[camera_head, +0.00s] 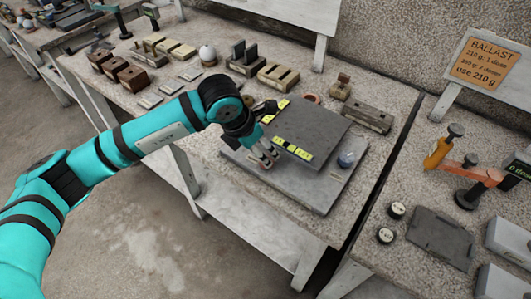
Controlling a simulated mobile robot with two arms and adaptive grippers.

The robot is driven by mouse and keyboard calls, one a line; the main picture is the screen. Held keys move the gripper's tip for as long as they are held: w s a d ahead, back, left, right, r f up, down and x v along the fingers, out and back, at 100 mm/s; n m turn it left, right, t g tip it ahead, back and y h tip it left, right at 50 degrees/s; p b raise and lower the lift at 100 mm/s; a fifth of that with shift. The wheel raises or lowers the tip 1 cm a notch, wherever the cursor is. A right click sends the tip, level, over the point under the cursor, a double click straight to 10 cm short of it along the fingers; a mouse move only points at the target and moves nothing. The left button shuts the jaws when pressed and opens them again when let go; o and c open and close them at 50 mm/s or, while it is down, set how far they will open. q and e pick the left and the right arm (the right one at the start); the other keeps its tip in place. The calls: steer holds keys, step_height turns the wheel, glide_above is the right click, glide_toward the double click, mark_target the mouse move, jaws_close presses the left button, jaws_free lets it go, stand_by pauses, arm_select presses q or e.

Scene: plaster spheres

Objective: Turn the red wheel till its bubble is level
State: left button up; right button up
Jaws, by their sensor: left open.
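A dark grey plate (318,130) lies above a wider grey base slab (318,195) on the bench. Two yellow bubble vials are on its edges: one at the front (293,150) and one at the back left (275,111). Their bubbles are too small to read. My left gripper (267,159) is open at the plate's front left corner, fingers pointing down. A trace of red shows by its fingertips; the fingers hide most of whatever is there. A blue-grey round knob (347,160) is at the right corner, and a reddish-brown round one (312,99) behind the plate. My right gripper is out of view.
Wooden blocks (278,76) and small flat plates line the bench's back and left.

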arm_select(q)
steer(key=x, duration=0.4)
steer(key=shift+d+f+p, duration=0.1)
steer(key=shift+f+p, duration=0.15)
steer(key=shift+p, duration=0.05)
steer(key=shift+w+d+f, duration=0.15)
steer(key=shift+w+f, duration=0.1)
steer(key=shift+f, duration=0.4)
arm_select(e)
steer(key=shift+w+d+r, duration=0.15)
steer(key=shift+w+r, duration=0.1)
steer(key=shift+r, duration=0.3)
arm_select(q)
steer(key=shift+c, duration=0.5)
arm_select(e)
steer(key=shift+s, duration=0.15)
arm_select(q)
steer(key=c, duration=1.1)
steer(key=shift+o, duration=0.2)
steer(key=m+b, duration=0.2)
steer(key=b, duration=0.1)
steer(key=shift+w+f+g+h+b, duration=0.1)
steer(key=shift+f+g+h+b, duration=0.2)
steer(key=shift+m+b, duration=0.3)
steer(key=shift+r, duration=0.3)
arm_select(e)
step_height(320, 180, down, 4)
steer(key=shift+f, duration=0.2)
